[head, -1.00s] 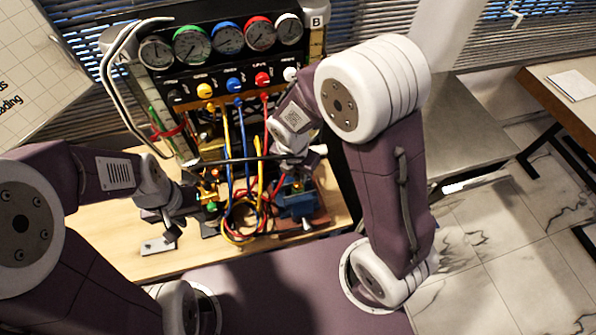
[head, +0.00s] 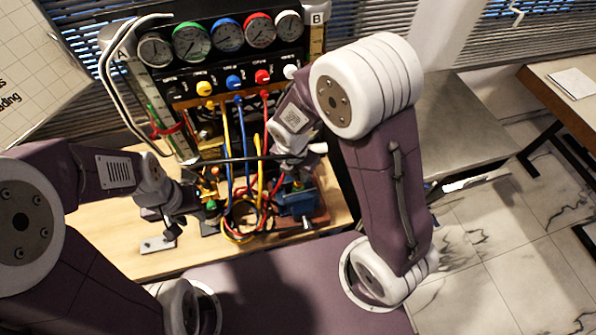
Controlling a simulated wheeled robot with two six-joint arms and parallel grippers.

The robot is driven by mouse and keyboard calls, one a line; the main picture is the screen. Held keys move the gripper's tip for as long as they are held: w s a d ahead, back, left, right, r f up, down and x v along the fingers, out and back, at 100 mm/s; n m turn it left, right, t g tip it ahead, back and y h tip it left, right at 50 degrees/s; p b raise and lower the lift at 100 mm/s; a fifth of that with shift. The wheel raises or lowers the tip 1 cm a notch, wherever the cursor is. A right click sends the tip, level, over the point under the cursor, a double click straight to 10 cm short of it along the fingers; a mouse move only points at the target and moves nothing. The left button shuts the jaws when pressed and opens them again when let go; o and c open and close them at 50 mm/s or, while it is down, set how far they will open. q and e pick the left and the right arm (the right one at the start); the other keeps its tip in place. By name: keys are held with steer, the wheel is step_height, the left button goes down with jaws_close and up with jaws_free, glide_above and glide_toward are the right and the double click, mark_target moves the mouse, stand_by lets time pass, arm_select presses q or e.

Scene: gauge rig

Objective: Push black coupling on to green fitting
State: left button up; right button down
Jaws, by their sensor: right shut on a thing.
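My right gripper (head: 283,163) is above the blue vise, seen from behind its wrist. It is shut on what looks like the black coupling, which the fingers mostly hide. A black hose (head: 232,159) runs left from it across the coloured hoses. A green fitting (head: 211,205) shows low at the front of the rig, just right of my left gripper, apart from my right gripper. My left gripper (head: 192,204) is beside the small fittings there. Its fingertips are too dark and small to tell whether they are open.
The blue vise (head: 298,203) stands on the wooden bench (head: 125,232). Yellow, blue and red hoses (head: 243,222) hang in loops between the grippers. The gauge panel (head: 228,62) rises behind. A small metal plate (head: 158,245) lies at the front left.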

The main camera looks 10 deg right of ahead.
steer(key=shift+f, duration=0.5)
steer(key=shift+f+b, duration=0.2)
steer(key=shift+b, duration=0.1)
stand_by(0.4)
steer(key=c, duration=0.9)
jaws_free()
steer(key=shift+o, duration=0.2)
step_height(320, 180, up, 9)
steer(key=s+a, duration=0.1)
steer(key=shift+f, duration=0.1)
